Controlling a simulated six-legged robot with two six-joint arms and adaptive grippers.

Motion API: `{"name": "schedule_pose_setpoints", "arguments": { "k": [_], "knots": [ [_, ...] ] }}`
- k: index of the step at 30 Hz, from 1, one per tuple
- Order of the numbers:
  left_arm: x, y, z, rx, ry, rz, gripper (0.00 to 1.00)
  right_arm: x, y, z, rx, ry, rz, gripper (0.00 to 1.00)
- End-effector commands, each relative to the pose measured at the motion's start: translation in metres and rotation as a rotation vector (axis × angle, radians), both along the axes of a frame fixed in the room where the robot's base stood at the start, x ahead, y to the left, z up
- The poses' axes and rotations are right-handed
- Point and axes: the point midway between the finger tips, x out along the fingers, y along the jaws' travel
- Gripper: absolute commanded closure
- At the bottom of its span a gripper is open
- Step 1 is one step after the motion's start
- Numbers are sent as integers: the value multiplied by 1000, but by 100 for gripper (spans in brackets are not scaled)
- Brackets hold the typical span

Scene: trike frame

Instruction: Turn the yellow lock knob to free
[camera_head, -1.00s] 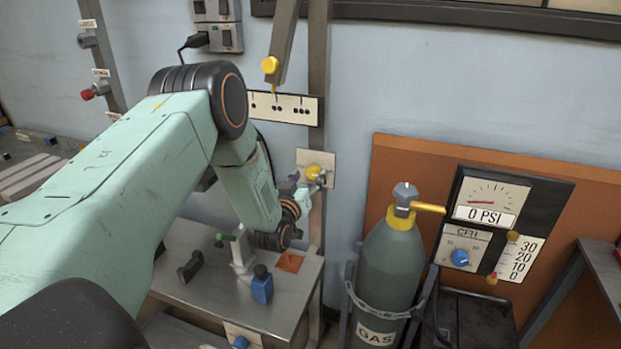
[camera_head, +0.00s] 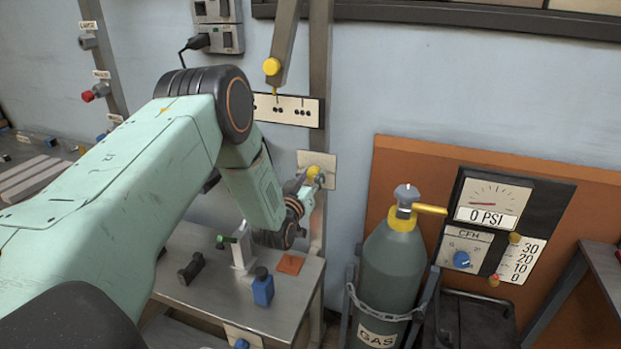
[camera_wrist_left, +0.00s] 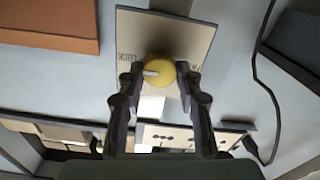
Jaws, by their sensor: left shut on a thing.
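The yellow lock knob (camera_head: 313,172) sits on a pale plate (camera_head: 331,158) fixed to the metal post. Lettering at the plate's right is partly hidden by a finger. My left gripper (camera_wrist_left: 161,79) has its two dark fingers on either side of the knob, closed on it. In the head view my left gripper (camera_head: 311,180) reaches the knob from below left. My right gripper is not in view.
A steel table (camera_head: 211,289) stands below, with a blue bottle-shaped item (camera_head: 262,287) on it. A gas cylinder (camera_head: 392,270) with a yellow valve handle stands right of the post. A yellow-ended lever (camera_head: 272,67) hangs above a dotted plate (camera_head: 296,111).

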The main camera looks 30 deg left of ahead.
Motion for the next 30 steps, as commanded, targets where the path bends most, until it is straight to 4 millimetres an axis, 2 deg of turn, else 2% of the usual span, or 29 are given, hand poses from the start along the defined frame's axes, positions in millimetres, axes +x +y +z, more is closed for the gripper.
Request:
{"name": "schedule_pose_setpoints", "arguments": {
  "k": [3,14,30],
  "knots": [
    [0,0,0,0,-1,0,97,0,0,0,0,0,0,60],
    [0,1,-1,-78,-21,1,97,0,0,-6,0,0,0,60],
    [-1,2,-3,-533,-130,2,97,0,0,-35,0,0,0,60]
  ]
}}
